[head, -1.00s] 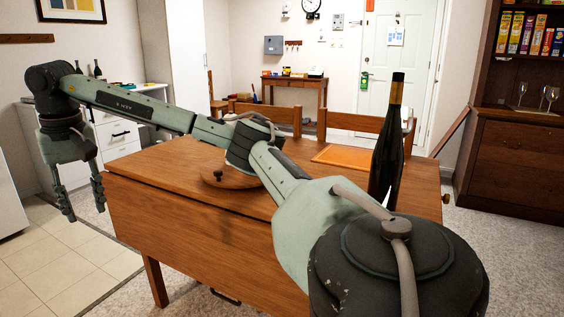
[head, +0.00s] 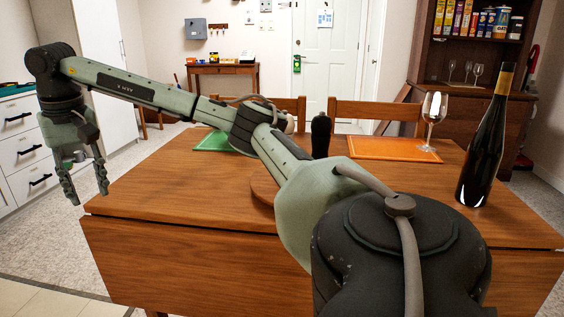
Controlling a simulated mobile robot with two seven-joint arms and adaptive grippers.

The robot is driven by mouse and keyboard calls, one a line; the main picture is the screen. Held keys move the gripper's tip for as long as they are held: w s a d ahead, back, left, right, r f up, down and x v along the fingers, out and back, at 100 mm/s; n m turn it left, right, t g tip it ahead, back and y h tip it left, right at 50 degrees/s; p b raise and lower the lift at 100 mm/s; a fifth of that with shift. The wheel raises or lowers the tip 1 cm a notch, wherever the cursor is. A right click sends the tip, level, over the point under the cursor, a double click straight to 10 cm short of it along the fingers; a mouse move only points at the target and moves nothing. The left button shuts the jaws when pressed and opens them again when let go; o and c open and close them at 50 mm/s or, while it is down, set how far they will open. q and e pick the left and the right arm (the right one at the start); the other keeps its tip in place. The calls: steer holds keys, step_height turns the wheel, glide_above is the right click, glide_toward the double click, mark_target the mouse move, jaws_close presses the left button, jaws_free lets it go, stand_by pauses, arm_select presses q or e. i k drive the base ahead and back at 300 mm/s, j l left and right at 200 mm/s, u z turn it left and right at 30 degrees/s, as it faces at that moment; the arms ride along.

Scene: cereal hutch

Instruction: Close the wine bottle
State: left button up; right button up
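A dark wine bottle (head: 482,150) with an orange-gold neck stands upright at the right side of the wooden table (head: 160,190). No separate stopper or cork can be made out at its mouth. My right arm enters at the bottom right and reaches across to the left. My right gripper (head: 89,198) hangs fingers down beyond the table's left end, far from the bottle. Its two fingers are apart with nothing between them. My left gripper is not in view.
A wine glass (head: 433,118) stands by an orange placemat (head: 385,149). A green placemat (head: 212,142) lies at the back left. A dark upright object (head: 321,135) and a round wooden board (head: 263,189) are partly hidden by my arm. Chairs stand behind; the table's left front is clear.

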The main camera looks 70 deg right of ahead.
mark_target(476, 180)
steer(key=i+l+z, duration=0.1)
steer(key=z, duration=0.3)
steer(key=i+z, duration=0.5)
steer(key=z, duration=0.3)
steer(key=i+z, duration=0.15)
steer(key=z, duration=0.25)
steer(key=i+j+z, duration=0.1)
steer(key=z, duration=0.45)
